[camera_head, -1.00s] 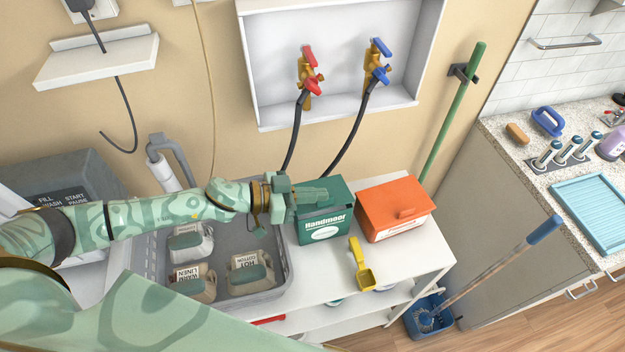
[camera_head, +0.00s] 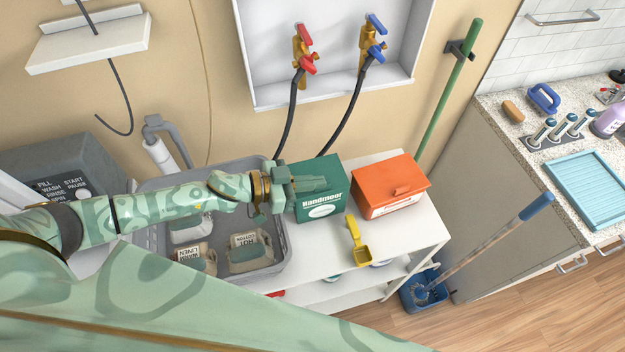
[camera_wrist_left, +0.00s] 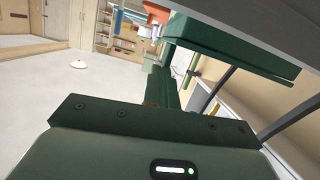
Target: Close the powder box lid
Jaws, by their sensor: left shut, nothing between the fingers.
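A dark green box (camera_head: 321,207) marked Handmoor stands on the white shelf unit, beside an orange lidded box (camera_head: 391,196). Which is the powder box is not certain. My left gripper (camera_head: 318,186) is shut and empty, in front of the green box's upper part and overlapping its top edge. The head view does not show clearly whether they touch, or how the lid sits. In the left wrist view, the shut fingers (camera_wrist_left: 160,86) point away, and a dark green panel (camera_wrist_left: 235,55), likely the green box's lid, lies to their upper right. My right gripper is not in view.
A yellow scoop (camera_head: 358,245) lies in front of the boxes. Hoses (camera_head: 342,118) hang from the red and blue taps behind. Bare shelf top (camera_head: 421,226) shows at the right.

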